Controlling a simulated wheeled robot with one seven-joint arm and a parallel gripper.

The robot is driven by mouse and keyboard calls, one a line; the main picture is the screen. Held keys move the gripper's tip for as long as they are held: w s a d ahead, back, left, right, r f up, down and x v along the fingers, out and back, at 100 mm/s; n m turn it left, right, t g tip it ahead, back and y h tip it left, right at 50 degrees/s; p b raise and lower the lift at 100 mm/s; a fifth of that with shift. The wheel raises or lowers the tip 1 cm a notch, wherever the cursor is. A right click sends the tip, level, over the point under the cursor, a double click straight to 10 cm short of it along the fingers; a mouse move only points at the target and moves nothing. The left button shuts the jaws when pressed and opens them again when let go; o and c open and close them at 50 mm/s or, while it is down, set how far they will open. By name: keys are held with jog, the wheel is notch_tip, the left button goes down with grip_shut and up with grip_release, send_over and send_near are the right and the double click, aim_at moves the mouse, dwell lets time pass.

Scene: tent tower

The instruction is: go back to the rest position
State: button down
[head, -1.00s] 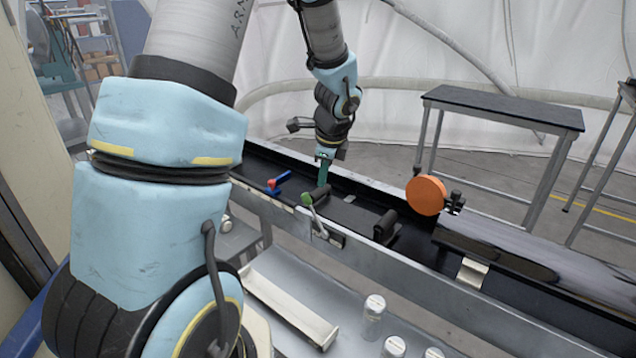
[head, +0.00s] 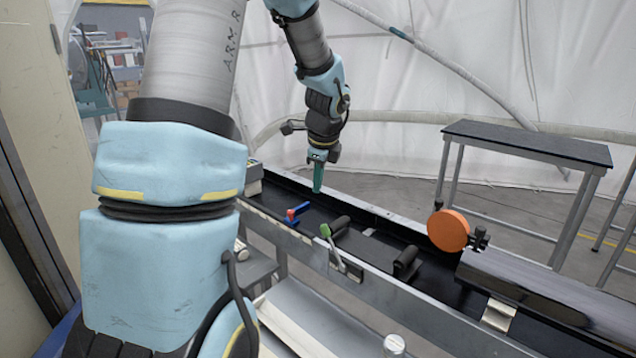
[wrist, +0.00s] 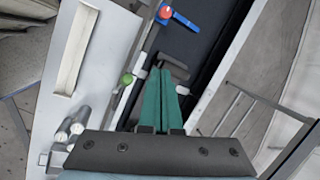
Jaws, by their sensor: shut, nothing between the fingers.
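My gripper (head: 318,178) hangs from my arm over the far side of the long black bench channel in the head view. Its teal fingers are together and hold nothing. In the wrist view the fingers (wrist: 161,92) point toward the bench, with their tips near a black cylinder (wrist: 172,66) in the picture; I cannot tell the exact height. A lever with a green knob (head: 326,231) and a blue lever with a red end (head: 295,213) stand on the bench, nearer than my gripper in the head view.
An orange disc (head: 448,230) stands upright on the bench at right. A dark-topped table (head: 525,143) stands behind it. A white tray (wrist: 75,48) and metal cylinders (wrist: 72,125) lie on the bench's near side. White tent fabric (head: 420,80) closes the back.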

jog(key=s+a+f+n+g, duration=0.1)
jog(key=s+a+n, duration=0.5)
jog(key=s+n, duration=0.3)
jog(key=s+a+f+n+g+h, duration=0.1)
jog(key=s+a+n, duration=0.4)
jog(key=s+n, duration=0.5)
jog(key=n, duration=0.2)
jog(key=shift+a+n, duration=0.3)
jog(key=shift+a, duration=0.05)
